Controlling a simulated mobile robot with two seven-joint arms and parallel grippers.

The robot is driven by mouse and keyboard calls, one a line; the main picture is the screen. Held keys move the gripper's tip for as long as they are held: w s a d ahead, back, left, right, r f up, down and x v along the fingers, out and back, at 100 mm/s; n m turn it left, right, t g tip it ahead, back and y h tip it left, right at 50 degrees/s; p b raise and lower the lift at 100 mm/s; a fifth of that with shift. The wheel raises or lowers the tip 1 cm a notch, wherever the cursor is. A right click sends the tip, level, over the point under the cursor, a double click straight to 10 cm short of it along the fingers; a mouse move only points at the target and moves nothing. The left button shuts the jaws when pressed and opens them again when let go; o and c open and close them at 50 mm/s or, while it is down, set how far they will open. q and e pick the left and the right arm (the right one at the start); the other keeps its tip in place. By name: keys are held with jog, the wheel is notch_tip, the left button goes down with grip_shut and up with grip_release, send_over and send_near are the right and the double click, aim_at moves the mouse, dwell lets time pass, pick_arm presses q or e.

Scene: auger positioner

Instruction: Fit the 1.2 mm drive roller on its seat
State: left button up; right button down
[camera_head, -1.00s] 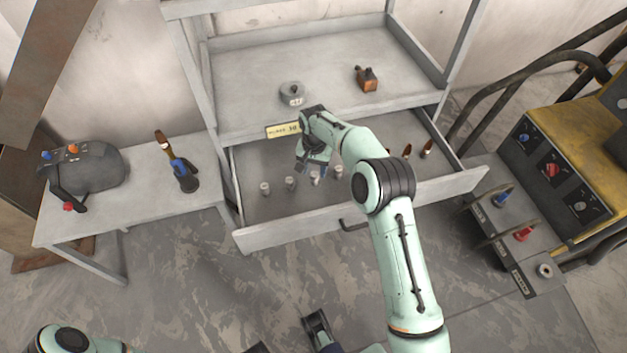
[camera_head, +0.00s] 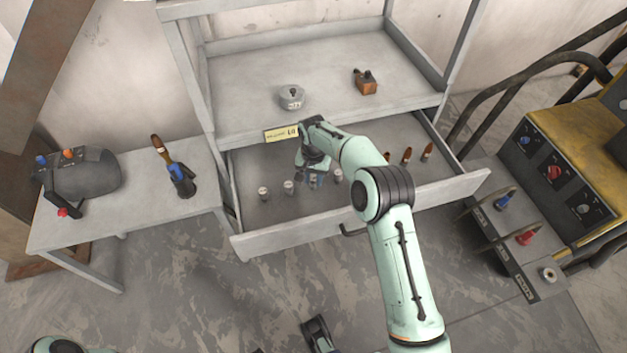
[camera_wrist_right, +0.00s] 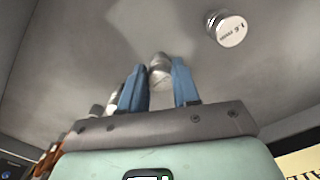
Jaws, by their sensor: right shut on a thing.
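My right gripper (camera_head: 314,179) is down in the open drawer, shut on a small grey roller (camera_wrist_right: 160,70). In the right wrist view the roller sits between the two blue fingers, and its marking cannot be read. A similar roller with printed marks on its end (camera_wrist_right: 228,28) lies apart at the upper right of that view. In the head view, two small rollers stand left of the gripper, one at the far left (camera_head: 263,193) and one nearer (camera_head: 288,187), and another (camera_head: 337,175) is just right of it.
The drawer front (camera_head: 370,214) and the shelf edge above it bound the room around my arm. Copper-tipped pieces (camera_head: 406,155) stand at the drawer's right. A yellow machine (camera_head: 575,150) is at right.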

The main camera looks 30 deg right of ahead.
jog(key=shift+r+p, duration=2)
jog(key=shift+r, duration=0.95)
